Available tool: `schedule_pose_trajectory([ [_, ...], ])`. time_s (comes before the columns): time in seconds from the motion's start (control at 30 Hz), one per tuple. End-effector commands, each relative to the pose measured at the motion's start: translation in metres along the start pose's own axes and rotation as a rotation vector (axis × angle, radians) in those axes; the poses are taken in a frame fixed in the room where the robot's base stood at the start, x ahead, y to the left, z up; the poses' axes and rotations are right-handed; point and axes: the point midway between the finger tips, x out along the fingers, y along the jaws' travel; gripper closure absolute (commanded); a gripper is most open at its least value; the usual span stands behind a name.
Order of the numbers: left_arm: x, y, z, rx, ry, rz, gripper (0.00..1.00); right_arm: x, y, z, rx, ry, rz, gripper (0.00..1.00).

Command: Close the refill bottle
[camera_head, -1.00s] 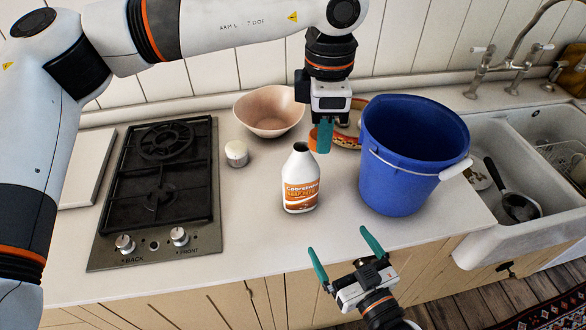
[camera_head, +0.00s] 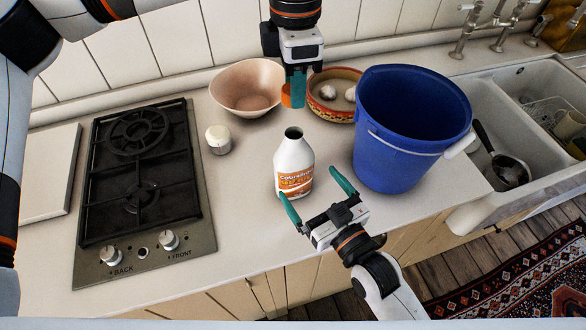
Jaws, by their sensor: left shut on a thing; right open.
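The white refill bottle (camera_head: 293,160) with an orange label stands upright on the counter, its dark mouth uncovered. My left gripper (camera_head: 295,92) is above and behind the bottle, shut on a small orange cap (camera_head: 286,96), mostly hidden by the teal fingers. The cap is apart from the bottle mouth. My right gripper (camera_head: 312,190) is open in front of the bottle, its teal fingers pointing toward the bottle's lower part. Whether a finger touches the bottle cannot be told.
A blue bucket (camera_head: 405,150) stands close right of the bottle. A pink bowl (camera_head: 247,88) and a patterned dish (camera_head: 330,112) with white items are behind. A small white pot (camera_head: 218,139) and a gas hob (camera_head: 145,190) are left. A sink (camera_head: 500,110) lies right.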

Motion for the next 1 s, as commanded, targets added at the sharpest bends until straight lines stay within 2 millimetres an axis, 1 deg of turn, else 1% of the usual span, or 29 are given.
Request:
schedule_pose_trajectory([
  [0.03,0.0,0.0,0.0,0.001,0.0,0.0,0.87,0.011,0.0,0.002,0.0,-0.005,0.0,0.0],
  [0.2,0.0,0.0,0.0,0.001,0.0,0.0,0.87,0.045,0.0,0.001,0.0,-0.004,0.0,0.0],
  [0.3,0.0,0.0,0.0,0.001,0.0,0.0,0.87,0.062,0.0,0.002,0.0,-0.004,0.0,0.0],
  [0.43,0.0,0.0,0.0,0.001,0.0,0.0,0.87,0.08,0.0,0.001,0.0,-0.002,0.0,0.0],
  [0.6,0.0,0.0,0.0,0.001,0.0,0.0,0.87,0.091,0.0,0.001,0.0,0.0,0.0,0.0],
  [0.93,0.0,0.0,0.0,0.001,0.0,0.0,0.87,0.093,0.0,0.0,0.0,0.0,0.001,0.0],
  [0.97,0.0,0.0,0.0,0.001,0.0,0.0,0.87,0.093,0.0,0.0,0.0,0.0,0.001,0.04],
  [1.0,0.0,0.0,0.0,0.001,0.0,0.0,0.87,0.093,0.0,0.0,0.0,0.0,0.001,0.1],
])
